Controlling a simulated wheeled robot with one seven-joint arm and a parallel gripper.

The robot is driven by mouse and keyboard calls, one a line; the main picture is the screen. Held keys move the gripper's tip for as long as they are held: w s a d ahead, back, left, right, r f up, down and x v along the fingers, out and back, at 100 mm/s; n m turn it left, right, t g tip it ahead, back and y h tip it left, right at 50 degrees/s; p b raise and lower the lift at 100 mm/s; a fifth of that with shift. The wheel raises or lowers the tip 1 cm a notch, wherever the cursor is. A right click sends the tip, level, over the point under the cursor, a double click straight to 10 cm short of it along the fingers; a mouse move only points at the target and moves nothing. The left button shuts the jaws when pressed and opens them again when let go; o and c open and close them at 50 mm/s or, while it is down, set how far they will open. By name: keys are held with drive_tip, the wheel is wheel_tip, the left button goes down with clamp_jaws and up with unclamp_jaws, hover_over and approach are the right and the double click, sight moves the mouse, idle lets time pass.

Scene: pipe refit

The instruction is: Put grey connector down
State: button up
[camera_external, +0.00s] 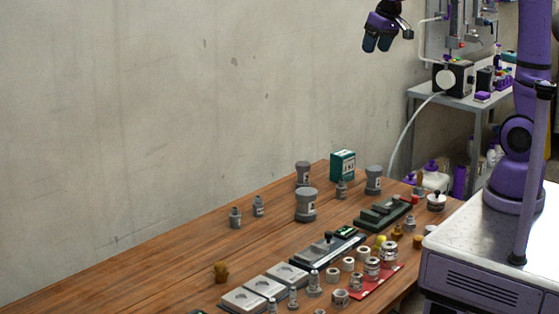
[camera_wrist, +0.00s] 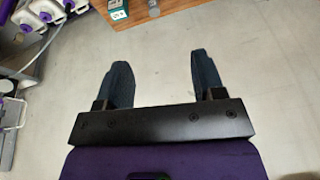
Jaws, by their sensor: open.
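My gripper (camera_external: 376,46) is high in the air above the far end of the wooden table, near the wall. Its two dark blue fingers are spread apart, and the wrist view shows nothing between them (camera_wrist: 161,78). Several small grey fittings stand upright on the table, such as one at the left (camera_external: 235,217), one beside it (camera_external: 258,206) and one farther back (camera_external: 341,190). I cannot tell which is the grey connector. None touches my gripper.
The wooden table (camera_external: 150,268) holds larger grey containers (camera_external: 306,206), a green box (camera_external: 343,165), a dark tray (camera_external: 382,213), pale square plates (camera_external: 243,299) and metal rings on a red mat (camera_external: 384,285). A grey bench (camera_external: 455,98) with equipment stands behind. The table's left part is clear.

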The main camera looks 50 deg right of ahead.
drive_tip(key=s+d, duration=0.2)
drive_tip(key=s, duration=1)
drive_tip(key=s+d+n+t, duration=0.1)
drive_tip(key=s+d, duration=0.2)
drive_tip(key=s, duration=0.9)
drive_tip(key=shift+s+d+t, duration=0.3)
drive_tip(key=shift+s+d, duration=0.05)
drive_tip(key=shift+s, duration=0.05)
drive_tip(key=shift+o, duration=0.5)
drive_tip(key=shift+w, duration=0.15)
